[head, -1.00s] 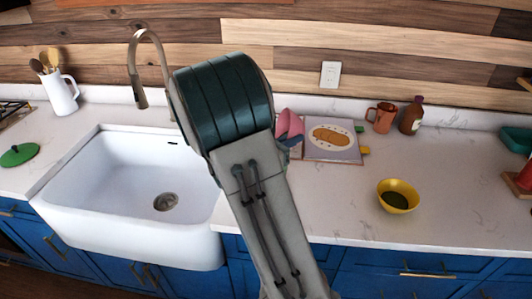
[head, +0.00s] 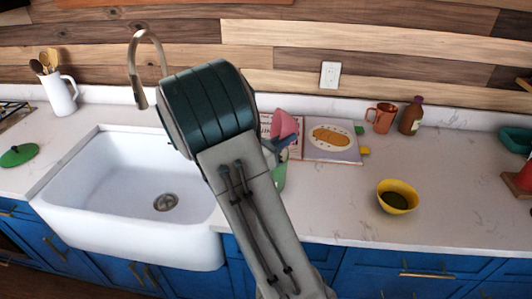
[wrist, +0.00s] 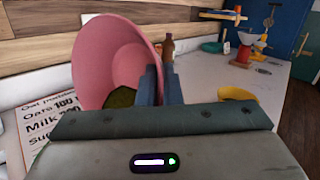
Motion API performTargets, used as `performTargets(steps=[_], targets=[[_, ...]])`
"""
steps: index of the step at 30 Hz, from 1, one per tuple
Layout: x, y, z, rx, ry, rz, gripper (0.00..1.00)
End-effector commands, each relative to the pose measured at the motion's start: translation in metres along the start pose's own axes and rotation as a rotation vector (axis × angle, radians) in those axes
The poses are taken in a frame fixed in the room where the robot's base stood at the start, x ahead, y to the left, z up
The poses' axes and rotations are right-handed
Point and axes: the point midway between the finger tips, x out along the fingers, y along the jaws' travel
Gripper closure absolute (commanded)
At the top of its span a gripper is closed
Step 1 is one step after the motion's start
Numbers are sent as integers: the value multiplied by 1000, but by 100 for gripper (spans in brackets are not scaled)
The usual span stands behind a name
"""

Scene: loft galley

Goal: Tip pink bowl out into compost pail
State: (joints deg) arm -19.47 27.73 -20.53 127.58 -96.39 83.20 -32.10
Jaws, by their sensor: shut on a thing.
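The pink bowl (head: 284,124) is held above the counter, in front of the open cookbook. In the wrist view the pink bowl (wrist: 112,62) is large and tilted, with its hollow side partly visible and something dark green (wrist: 122,97) low in it. My gripper (wrist: 161,84) is shut on the bowl's right side. In the head view my arm hides most of the gripper. A pale green thing (head: 279,176) shows beside my arm below the bowl; it is mostly hidden, and I cannot tell whether it is the compost pail.
The cookbook (head: 332,143) lies open against the back wall. A copper mug (head: 381,117) and a brown bottle (head: 411,116) stand to its right. A yellow bowl (head: 398,197) with dark contents sits on the right counter. The white sink (head: 125,180) is at left. Counter around the yellow bowl is clear.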

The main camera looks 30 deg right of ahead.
Motion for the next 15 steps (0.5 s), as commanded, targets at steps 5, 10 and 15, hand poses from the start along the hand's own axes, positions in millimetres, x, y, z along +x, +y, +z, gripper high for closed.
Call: performTargets(steps=[5, 10, 15], targets=[[-3, 2, 1, -10, -18, -1, 100], [-5, 3, 2, -20, -34, -3, 100], [-6, 3, 3, -29, -50, -4, 100]])
